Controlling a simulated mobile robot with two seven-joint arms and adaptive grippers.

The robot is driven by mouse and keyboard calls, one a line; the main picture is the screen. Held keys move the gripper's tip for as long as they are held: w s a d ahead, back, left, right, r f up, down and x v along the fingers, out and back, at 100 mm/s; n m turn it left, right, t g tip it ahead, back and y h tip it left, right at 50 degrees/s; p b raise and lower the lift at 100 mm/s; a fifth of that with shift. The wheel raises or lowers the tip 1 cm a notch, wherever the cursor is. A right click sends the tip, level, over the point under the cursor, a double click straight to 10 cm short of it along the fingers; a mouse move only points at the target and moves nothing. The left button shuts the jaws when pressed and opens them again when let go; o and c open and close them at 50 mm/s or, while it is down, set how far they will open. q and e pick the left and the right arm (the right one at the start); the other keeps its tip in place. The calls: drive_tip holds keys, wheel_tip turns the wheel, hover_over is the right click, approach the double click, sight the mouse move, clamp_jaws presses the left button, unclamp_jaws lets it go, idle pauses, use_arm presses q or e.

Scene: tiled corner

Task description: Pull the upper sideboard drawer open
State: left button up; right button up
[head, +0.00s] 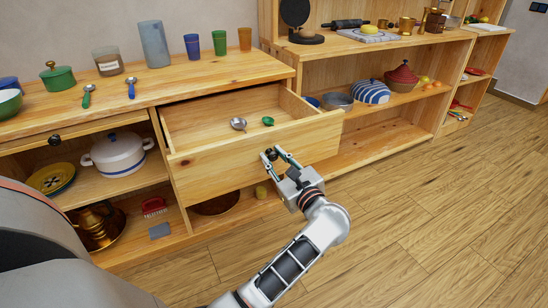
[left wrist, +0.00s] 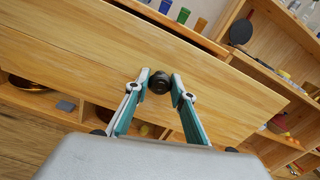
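The upper sideboard drawer (head: 215,164) is pulled well out of the wooden sideboard (head: 190,78). A silver ladle (head: 238,123) and a small green utensil (head: 267,121) lie inside it. My left gripper (head: 270,155) is at the front panel, with its fingertips at the dark round knob. In the left wrist view the knob (left wrist: 160,82) sits between the two fingertips (left wrist: 160,77), which appear closed on it from both sides. The drawer front (left wrist: 90,50) fills much of that view. My right gripper is not in view.
Cups, a jar and a green pot (head: 57,77) stand on the sideboard top. A white pot (head: 117,153) and a yellow bowl (head: 51,178) are on the shelf left of the drawer. Open shelving (head: 390,135) stands to the right. The wooden floor (head: 430,220) at right is clear.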

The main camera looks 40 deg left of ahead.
use_arm(q)
drive_tip(key=o, duration=0.3)
drive_tip(key=shift+d, duration=0.1)
drive_tip(key=v, duration=0.7)
drive_tip(key=shift+s+d, duration=0.1)
idle(0.4)
